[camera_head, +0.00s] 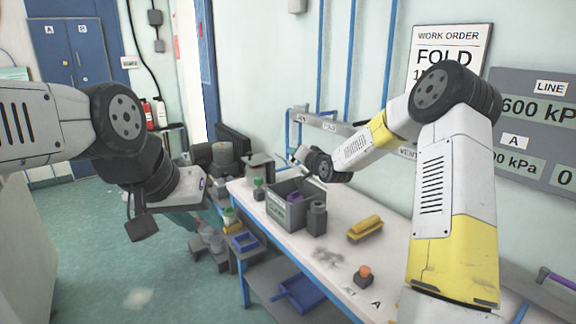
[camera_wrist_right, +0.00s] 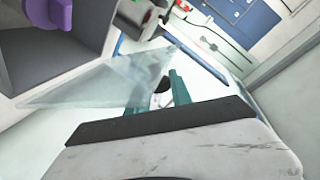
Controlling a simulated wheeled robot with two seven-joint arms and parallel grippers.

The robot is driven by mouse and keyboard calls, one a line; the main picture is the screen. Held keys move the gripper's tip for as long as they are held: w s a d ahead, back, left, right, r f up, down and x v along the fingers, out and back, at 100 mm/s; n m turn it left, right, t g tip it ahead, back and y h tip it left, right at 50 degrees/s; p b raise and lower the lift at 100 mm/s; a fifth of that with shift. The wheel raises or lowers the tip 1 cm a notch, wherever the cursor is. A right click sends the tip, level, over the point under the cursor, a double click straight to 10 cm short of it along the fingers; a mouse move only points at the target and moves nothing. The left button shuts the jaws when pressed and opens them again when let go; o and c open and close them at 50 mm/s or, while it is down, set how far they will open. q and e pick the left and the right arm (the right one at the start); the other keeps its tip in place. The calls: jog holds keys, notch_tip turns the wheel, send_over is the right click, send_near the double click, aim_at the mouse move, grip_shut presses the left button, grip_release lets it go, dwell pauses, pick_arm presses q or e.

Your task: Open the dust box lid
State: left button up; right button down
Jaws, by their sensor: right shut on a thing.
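The grey dust box (camera_head: 284,212) stands on the white bench, with a purple thing (camera_head: 295,197) inside. Its open grey inside (camera_wrist_right: 75,45) and the purple thing (camera_wrist_right: 33,12) also show in the right wrist view. A clear, see-through lid (camera_wrist_right: 95,83) slants beside the opening there. My right gripper (camera_wrist_right: 158,92), with teal fingers, is shut on the lid's edge; in the head view it is small, above the back of the box. My left gripper (camera_head: 187,222) hangs left of the bench, away from the box; its fingers are mostly hidden behind the wrist.
A dark grey canister (camera_head: 317,218) stands close at the box's right. A yellow brush-like block (camera_head: 365,229) and an orange button (camera_head: 364,274) are further along the bench. A blue dustpan-like tray (camera_head: 300,294) sits on the lower shelf. The floor at left is open.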

jog(key=w+d+r+m+g+y, duration=0.1)
jog(key=w+d+r+m+g, duration=0.1)
jog(key=w+d+m, duration=0.3)
jog(key=shift+d+r+m+y, duration=0.15)
jog(key=shift+d+m+y, duration=0.15)
jog(key=shift+d, duration=0.95)
jog(key=c, duration=1.2)
grip_release()
jog(key=shift+o, duration=0.2)
jog(key=v, duration=0.7)
jog(key=shift+s, duration=0.35)
jog(key=shift+d, duration=0.15)
